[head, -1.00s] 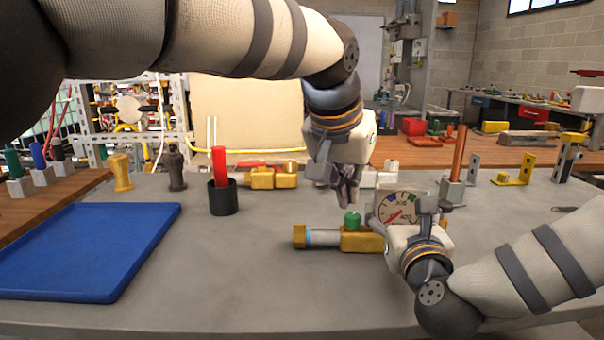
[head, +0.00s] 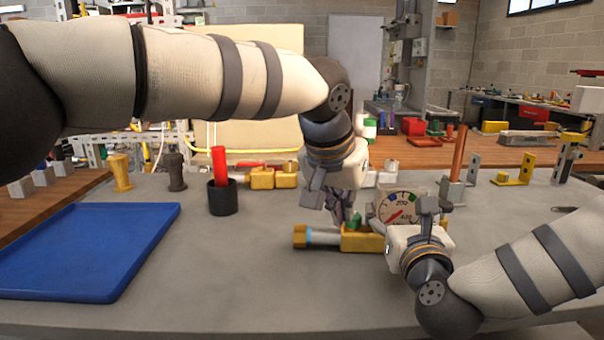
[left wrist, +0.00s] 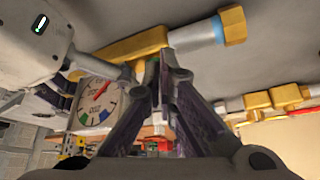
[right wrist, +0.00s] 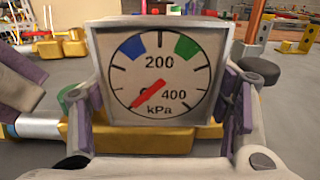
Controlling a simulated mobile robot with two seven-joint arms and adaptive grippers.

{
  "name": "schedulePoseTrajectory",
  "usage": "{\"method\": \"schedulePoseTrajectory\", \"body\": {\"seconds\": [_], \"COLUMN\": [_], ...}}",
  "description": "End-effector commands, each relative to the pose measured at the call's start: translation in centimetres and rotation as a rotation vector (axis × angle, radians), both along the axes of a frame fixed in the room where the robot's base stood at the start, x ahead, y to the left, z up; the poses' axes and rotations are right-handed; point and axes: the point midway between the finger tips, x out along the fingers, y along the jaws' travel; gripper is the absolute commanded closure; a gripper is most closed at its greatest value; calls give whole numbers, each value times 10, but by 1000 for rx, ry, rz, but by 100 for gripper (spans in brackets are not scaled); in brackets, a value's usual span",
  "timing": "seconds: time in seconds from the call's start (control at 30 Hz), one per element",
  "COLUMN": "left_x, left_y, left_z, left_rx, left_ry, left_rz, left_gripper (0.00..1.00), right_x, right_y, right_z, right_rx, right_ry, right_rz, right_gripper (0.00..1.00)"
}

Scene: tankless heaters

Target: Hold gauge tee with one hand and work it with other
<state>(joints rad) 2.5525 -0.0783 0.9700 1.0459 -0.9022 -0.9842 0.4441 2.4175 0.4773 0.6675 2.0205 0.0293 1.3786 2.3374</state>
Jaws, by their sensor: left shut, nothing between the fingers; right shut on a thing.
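The gauge tee (head: 355,240) is a brass fitting lying low over the grey table, with a pale blue band, a green knob (head: 355,221) and a white-faced dial (head: 400,207). In the right wrist view the dial (right wrist: 160,75) faces the camera, its red needle pointing to the lower left. My right gripper (right wrist: 158,115) is shut on the tee, its fingers either side of the dial. My left gripper (head: 343,217) is shut and empty, its fingertips pointing down beside the green knob and partly hiding it. Whether they touch the knob is unclear. Its fingers also show in the left wrist view (left wrist: 162,68).
A blue tray (head: 85,250) lies at the left. A black cup (head: 222,198) with a red rod stands near the middle. Brass fittings (head: 272,178) lie behind my left gripper. A copper rod on a stand (head: 456,160) is at the right. The front table is clear.

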Motion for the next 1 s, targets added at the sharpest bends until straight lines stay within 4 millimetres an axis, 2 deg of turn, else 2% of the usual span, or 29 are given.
{"method": "schedulePoseTrajectory", "body": {"seconds": [0.1,0.23,1.0], "left_x": [0,0,5], "left_y": [0,0,-3], "left_z": [-11,-16,-17], "left_rx": [1,0,0], "left_ry": [0,0,1], "left_rz": [0,1,1], "left_gripper": [100,100,100], "right_x": [0,0,0], "right_y": [0,0,1], "right_z": [1,1,1], "right_rx": [0,0,0], "right_ry": [-2,-2,-2], "right_rz": [1,1,2], "right_gripper": [88,88,88]}}
